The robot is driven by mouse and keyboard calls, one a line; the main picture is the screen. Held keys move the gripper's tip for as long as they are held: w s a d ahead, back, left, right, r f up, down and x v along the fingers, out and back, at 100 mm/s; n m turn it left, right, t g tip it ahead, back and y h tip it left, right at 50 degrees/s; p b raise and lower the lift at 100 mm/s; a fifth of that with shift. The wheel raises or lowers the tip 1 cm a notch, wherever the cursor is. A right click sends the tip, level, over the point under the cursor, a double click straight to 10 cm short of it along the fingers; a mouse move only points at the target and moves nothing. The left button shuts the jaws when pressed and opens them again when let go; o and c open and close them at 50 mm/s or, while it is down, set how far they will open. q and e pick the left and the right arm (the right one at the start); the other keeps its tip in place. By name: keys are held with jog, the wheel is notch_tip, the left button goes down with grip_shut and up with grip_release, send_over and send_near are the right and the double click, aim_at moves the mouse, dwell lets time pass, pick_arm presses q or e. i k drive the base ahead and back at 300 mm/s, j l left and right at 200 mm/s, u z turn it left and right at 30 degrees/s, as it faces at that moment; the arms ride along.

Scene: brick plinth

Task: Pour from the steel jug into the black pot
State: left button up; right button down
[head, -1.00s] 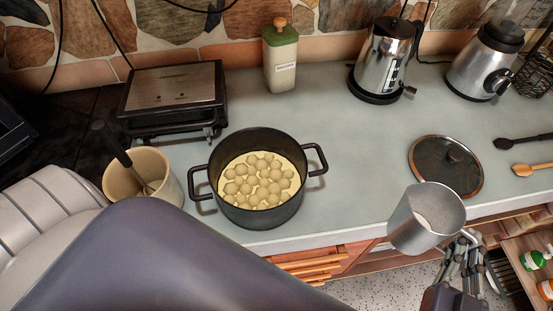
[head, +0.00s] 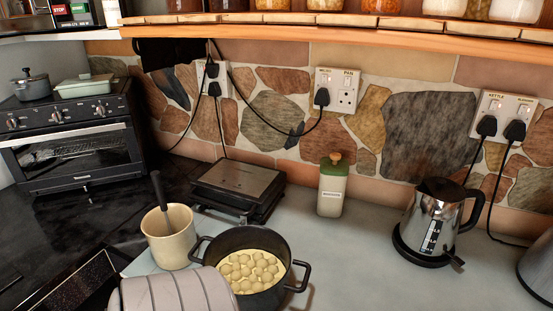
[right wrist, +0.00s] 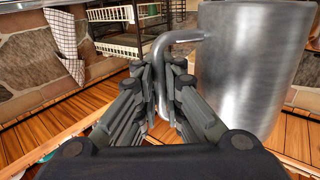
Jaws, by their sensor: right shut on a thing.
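The black pot (head: 268,297) stands on the counter at the lower middle of the head view, partly hidden by my arm. Pale round pieces in a cream-coloured base show inside it. The steel jug (right wrist: 250,80) fills the right side of the right wrist view, outside the head view. My right gripper (right wrist: 159,72) is shut on the jug's bent handle. The jug looks about upright, and its top lies beyond the frame, so its contents are hidden. My left gripper is in neither view.
A cream crock (head: 168,240) with a dark-handled utensil and a black grill (head: 236,188) stand beside the pot. A green-topped bottle (head: 332,190) and a kettle (head: 432,225) stand farther right. Bare counter (head: 370,280) lies right of the pot. A shelf (head: 350,30) overhangs the wall.

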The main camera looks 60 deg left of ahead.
aim_at(255, 261)
jog(key=i+l+u, duration=0.1)
jog(key=l+u, duration=0.55)
jog(key=u, duration=2.15)
